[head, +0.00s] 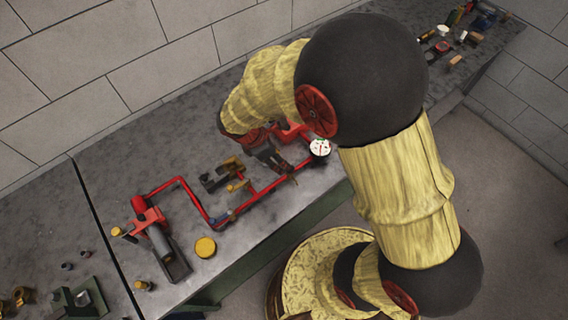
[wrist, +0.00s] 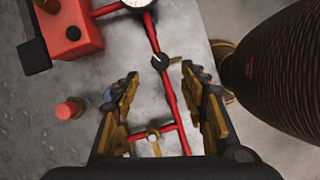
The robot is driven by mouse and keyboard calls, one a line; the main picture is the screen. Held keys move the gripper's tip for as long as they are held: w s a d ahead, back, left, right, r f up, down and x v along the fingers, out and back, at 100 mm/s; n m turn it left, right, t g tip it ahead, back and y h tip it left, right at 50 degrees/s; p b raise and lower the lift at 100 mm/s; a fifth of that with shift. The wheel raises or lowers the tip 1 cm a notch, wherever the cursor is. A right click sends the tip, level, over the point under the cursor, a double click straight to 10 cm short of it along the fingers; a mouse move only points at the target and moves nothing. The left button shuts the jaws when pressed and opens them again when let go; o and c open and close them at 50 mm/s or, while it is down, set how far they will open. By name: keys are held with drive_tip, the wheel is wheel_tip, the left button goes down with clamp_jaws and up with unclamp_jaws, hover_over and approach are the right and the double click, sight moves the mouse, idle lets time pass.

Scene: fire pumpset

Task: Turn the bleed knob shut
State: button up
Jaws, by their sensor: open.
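A small round dark knob (wrist: 160,60) with a pale mark sits on the red pipe (wrist: 167,95) in the wrist view; I take it to be the bleed knob. My gripper (wrist: 160,76) is open, with one finger on each side of the pipe. The knob shows between and slightly beyond the fingertips, with no visible contact. I cannot tell the height gap. In the head view my gripper (head: 277,167) hangs over the red pipework, and I cannot make out the knob there.
A white-faced gauge (head: 320,147) stands close to my gripper. A red box (wrist: 73,28) and an orange-capped part (wrist: 70,109) lie left in the wrist view. A dark ribbed cylinder (wrist: 285,65) is at right. A yellow disc (head: 205,247) lies near the bench's front edge.

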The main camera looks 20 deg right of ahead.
drive_tip(key=b+x, duration=0.1)
drive_tip(key=x, duration=0.6)
drive_tip(key=shift+d+f, duration=0.1)
drive_tip(key=shift+f, duration=0.2)
drive_tip(key=shift+c, duration=0.3)
clamp_jaws()
